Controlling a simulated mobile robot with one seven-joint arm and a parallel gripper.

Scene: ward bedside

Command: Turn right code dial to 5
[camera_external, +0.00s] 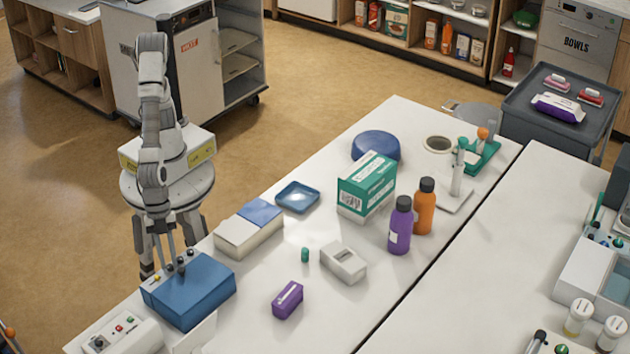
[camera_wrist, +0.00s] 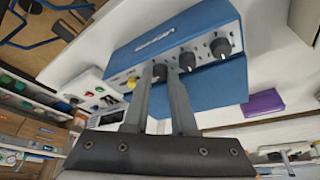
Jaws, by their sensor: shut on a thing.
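A blue box (camera_external: 205,295) stands on the white table at the near left, with a row of three black dials and a yellow knob along one side. It also shows in the wrist view (camera_wrist: 180,35). My gripper (camera_external: 167,262) reaches down to that row. In the wrist view, my gripper (camera_wrist: 160,68) has its two fingers on either side of the dial (camera_wrist: 158,73) closest to the yellow knob (camera_wrist: 131,82), shut on it. The middle dial (camera_wrist: 187,61) and the far dial (camera_wrist: 220,47) stand free. The fingers partly hide the held dial; its setting cannot be read.
A white control panel (camera_external: 118,335) with coloured buttons sits beside the blue box. A white and blue box (camera_external: 247,230), a purple box (camera_external: 287,299) and a grey device (camera_external: 343,262) are on the table nearby. Bottles and a green carton (camera_external: 366,185) stand further back.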

